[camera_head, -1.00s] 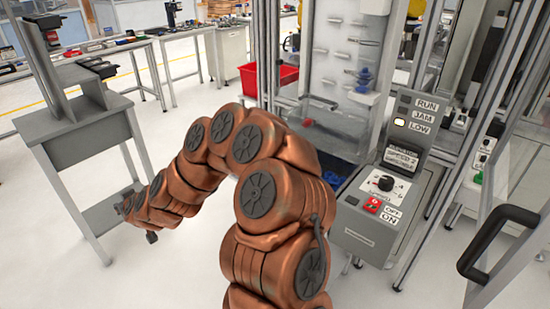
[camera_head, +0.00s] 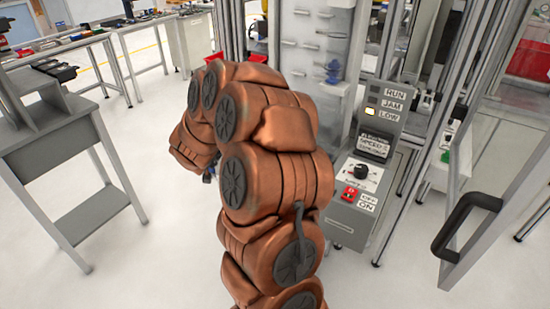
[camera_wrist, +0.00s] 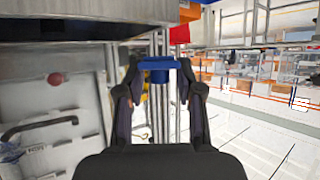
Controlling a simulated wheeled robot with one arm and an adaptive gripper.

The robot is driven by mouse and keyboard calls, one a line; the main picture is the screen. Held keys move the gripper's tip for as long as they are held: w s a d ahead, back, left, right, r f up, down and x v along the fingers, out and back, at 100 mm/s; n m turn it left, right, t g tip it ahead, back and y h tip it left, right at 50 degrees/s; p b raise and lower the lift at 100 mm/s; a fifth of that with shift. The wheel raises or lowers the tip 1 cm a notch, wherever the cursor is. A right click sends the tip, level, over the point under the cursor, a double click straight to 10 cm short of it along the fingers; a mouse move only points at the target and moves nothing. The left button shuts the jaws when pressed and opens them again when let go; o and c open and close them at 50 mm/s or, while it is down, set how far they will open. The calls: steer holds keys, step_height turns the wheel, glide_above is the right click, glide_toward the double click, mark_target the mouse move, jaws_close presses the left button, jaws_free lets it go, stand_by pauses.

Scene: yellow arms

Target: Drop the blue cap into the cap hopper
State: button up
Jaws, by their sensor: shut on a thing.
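My gripper (camera_wrist: 160,75) shows in the wrist view with its two black fingers shut on a blue cap (camera_wrist: 158,64) held between the fingertips. In the head view my copper-coloured arm reaches forward and hides the gripper and cap. I cannot clearly pick out the cap hopper. A machine with a clear panel (camera_head: 310,58) and a blue part (camera_head: 334,72) stands behind my arm. My arm covers the machine's lower part.
A control box (camera_head: 352,190) with RUN, JAM and LOW labels stands right of my arm, its LOW lamp lit. A black door handle (camera_head: 466,228) is at the right. A grey stand (camera_head: 50,135) is at the left. Open floor lies between stand and arm.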

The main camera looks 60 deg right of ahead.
steer(key=s+d+r+m+g+h+p, duration=0.1)
steer(key=s+d+r+m+g, duration=0.25)
steer(key=s+d, duration=0.35)
steer(key=s+d+r+m+g+h+p, duration=0.1)
steer(key=s+d+r+m+g, duration=0.3)
steer(key=s, duration=0.5)
step_height(320, 180, down, 6)
steer(key=d+b, duration=0.1)
steer(key=b, duration=0.5)
steer(key=shift+d+b, duration=0.3)
steer(key=shift+d, duration=0.05)
steer(key=shift+r, duration=0.15)
steer(key=o, duration=0.8)
steer(key=shift+a, duration=0.1)
steer(key=shift+v, duration=5.95)
steer(key=shift+s, duration=0.2)
